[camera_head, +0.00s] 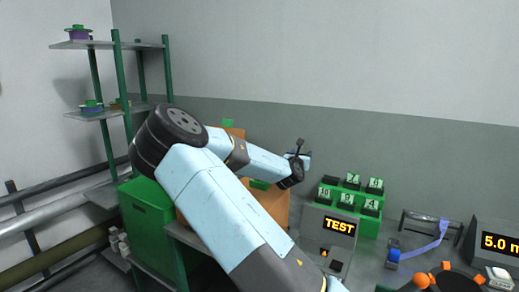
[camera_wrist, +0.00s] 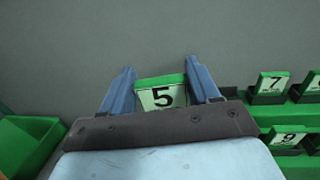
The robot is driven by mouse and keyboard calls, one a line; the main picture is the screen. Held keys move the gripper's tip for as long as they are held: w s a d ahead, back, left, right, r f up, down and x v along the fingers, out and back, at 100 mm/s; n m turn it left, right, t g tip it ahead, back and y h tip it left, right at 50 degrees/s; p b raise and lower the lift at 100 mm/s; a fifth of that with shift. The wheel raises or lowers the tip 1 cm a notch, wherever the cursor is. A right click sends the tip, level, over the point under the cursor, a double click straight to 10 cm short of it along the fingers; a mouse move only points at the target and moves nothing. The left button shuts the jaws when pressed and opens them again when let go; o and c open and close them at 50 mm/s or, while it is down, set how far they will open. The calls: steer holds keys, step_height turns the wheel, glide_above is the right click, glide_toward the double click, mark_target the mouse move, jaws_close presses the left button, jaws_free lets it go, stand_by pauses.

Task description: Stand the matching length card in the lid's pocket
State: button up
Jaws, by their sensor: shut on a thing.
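My gripper (camera_wrist: 162,76) is shut on a length card (camera_wrist: 161,97), a pale card with a black 5 and a green top edge. The card is upright between the two blue fingers in the wrist view. In the head view my gripper (camera_head: 301,158) is up near the back wall, left of and above the card rack, and the card cannot be made out there. An orange box (camera_head: 274,203) stands behind my arm, with a small green piece (camera_head: 228,123) at its top. My arm hides much of it, and I cannot make out the lid's pocket clearly.
A green rack (camera_head: 367,227) holds several numbered cards, with an empty-looking holder at its upper left. A TEST display (camera_head: 340,226) stands before it. A display (camera_head: 497,244) at right reads 5.0 m. Shelves (camera_head: 105,46) and a green cabinet (camera_head: 148,225) stand left.

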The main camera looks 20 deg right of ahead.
steer(key=s+a+r+m+g+h, duration=0.1)
steer(key=s+a+r, duration=0.15)
steer(key=a, duration=0.65)
steer(key=s+a+r+m+g+h, duration=0.15)
steer(key=a+r, duration=0.25)
steer(key=a, duration=0.6)
steer(key=shift+n+t, duration=0.35)
steer(key=shift+s+f, duration=0.2)
steer(key=shift+f, duration=1.9)
steer(key=shift+s+f, duration=0.15)
steer(key=shift+f, duration=1.95)
steer(key=shift+d, duration=0.1)
steer(key=o, duration=1.1)
